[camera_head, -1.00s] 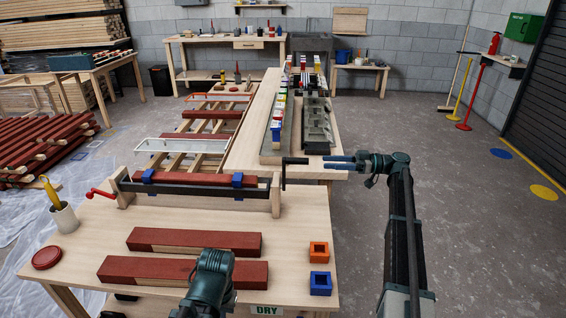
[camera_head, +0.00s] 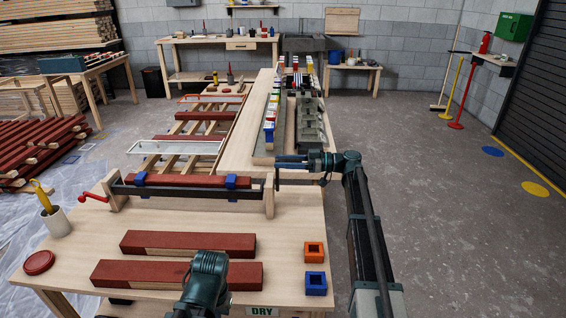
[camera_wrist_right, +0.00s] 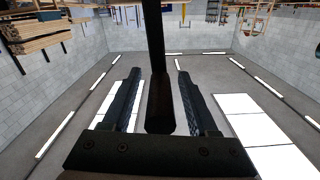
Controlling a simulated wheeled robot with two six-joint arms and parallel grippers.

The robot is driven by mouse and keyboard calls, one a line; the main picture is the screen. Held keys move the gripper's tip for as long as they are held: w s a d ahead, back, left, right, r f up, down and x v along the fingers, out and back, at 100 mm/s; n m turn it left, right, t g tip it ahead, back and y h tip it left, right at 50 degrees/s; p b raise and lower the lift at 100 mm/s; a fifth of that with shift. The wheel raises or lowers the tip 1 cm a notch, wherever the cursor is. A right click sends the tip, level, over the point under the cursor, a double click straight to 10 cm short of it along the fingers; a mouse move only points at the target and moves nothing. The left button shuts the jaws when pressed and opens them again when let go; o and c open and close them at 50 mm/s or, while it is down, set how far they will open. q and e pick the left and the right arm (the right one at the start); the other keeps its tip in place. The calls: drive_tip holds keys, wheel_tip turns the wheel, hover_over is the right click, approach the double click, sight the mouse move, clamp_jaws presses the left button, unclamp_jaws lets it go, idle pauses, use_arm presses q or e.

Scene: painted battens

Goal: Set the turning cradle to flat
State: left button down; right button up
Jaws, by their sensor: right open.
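The turning cradle (camera_head: 193,191) stands on the near wooden bench, a dark bar between wooden end posts. A red batten (camera_head: 188,180) lies along it in two blue clamps (camera_head: 231,182). A red crank (camera_head: 95,197) is at its left end and a black handle (camera_head: 277,179) at its right end. I cannot tell the cradle's exact tilt. My right gripper (camera_head: 284,163) is open at the black handle. In the right wrist view the dark handle bar (camera_wrist_right: 159,100) stands between the open fingers (camera_wrist_right: 153,95); contact cannot be told. My left gripper is hidden; only its arm shows.
Two red battens (camera_head: 188,243) lie on the near bench (camera_head: 290,220). Orange (camera_head: 314,251) and blue (camera_head: 316,283) square blocks sit at its right. A cup (camera_head: 56,222) and red lid (camera_head: 39,262) are at the left.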

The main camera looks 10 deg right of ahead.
drive_tip(key=shift+a, duration=0.15)
drive_tip(key=shift+c, duration=0.2)
clamp_jaws()
idle(1.2)
